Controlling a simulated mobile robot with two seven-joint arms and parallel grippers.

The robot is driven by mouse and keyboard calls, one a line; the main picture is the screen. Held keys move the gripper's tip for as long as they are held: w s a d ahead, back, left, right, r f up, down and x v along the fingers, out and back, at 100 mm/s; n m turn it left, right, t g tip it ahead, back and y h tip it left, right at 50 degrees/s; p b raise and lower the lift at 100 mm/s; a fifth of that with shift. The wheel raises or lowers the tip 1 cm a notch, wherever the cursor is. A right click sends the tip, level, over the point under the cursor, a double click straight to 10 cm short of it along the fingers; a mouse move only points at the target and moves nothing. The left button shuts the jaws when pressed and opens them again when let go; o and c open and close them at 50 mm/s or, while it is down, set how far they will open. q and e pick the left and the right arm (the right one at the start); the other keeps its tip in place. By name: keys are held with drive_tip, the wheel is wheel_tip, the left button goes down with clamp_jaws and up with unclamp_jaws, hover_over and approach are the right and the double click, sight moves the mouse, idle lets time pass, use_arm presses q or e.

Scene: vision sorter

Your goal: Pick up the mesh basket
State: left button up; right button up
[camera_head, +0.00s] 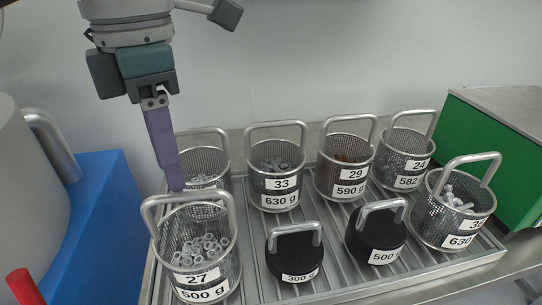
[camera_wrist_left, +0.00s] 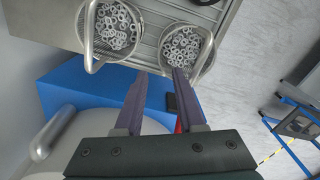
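Several round wire mesh baskets with metal handles stand on a ribbed steel tray (camera_head: 335,250). The front left basket, labelled 27 and 500 g (camera_head: 200,255), holds grey rings or nuts. A partly covered basket (camera_head: 212,160) stands behind it. My left gripper (camera_head: 176,188) points down, its purple fingers in front of the rear left basket and close to the handle of basket 27. In the left wrist view, the fingers (camera_wrist_left: 159,74) are apart with nothing between them. Basket 27 (camera_wrist_left: 185,48) is just beyond the right fingertip; the rear basket (camera_wrist_left: 113,27) is further left. My right gripper is out of view.
More baskets stand at the back, labelled 33 (camera_head: 276,175), 29 (camera_head: 343,170) and 24 (camera_head: 405,155), and one at the right (camera_head: 452,210). Two black handled weights (camera_head: 290,258) (camera_head: 375,235) sit in front. A blue box (camera_head: 100,225) is left; a green box (camera_head: 490,150) is right.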

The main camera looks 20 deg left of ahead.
sight(183, 208)
use_arm(q)
wheel_tip(183, 208, down, 9)
drive_tip(key=shift+s+d+f+b, duration=0.1)
drive_tip(key=shift+d+f+b, duration=0.1)
drive_tip(key=shift+b, duration=0.1)
drive_tip(key=shift+a, duration=0.1)
clamp_jaws()
drive_tip(key=shift+r, duration=0.1)
idle(1.3)
